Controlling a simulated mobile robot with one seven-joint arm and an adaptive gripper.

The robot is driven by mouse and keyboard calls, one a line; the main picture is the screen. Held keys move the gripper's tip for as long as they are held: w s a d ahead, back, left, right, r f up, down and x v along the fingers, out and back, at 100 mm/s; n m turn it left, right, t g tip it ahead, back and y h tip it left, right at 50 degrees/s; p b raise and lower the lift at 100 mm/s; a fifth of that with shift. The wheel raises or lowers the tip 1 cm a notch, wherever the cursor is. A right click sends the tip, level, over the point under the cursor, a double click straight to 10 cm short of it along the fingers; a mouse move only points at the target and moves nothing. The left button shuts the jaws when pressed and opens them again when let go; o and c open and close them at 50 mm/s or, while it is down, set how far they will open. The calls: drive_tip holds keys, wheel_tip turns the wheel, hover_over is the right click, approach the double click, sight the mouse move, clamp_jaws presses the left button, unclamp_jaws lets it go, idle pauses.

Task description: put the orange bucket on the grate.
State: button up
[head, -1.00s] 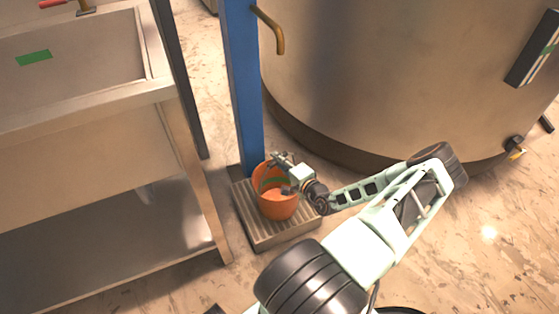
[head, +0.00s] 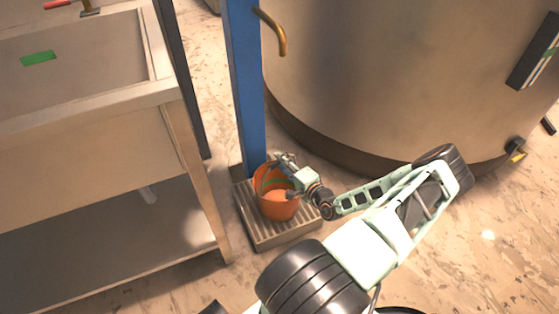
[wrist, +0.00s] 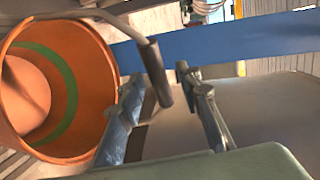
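The orange bucket (head: 279,208) stands upright on the grey slatted grate (head: 262,236) in the head view, at the foot of a blue post. In the wrist view the bucket (wrist: 92,75) shows at the left, with a green band inside. Its bail handle arcs across to a dark grip (wrist: 158,72). My gripper (head: 284,172) is over the bucket's rim. In the wrist view the fingers of my gripper (wrist: 160,90) are apart, with the handle grip between them and a visible gap on the right side. The bucket's underside is hidden.
A blue post (head: 243,90) rises just behind the grate. A metal sink table (head: 100,160) stands close on the left. A large metal chamber (head: 390,80) with a brass pipe fills the back right. Marble floor lies open at the right.

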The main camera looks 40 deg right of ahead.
drive_tip(key=s+r+p, duration=0.2)
drive_tip(key=s, duration=0.8)
drive_tip(key=shift+a+p, duration=0.3)
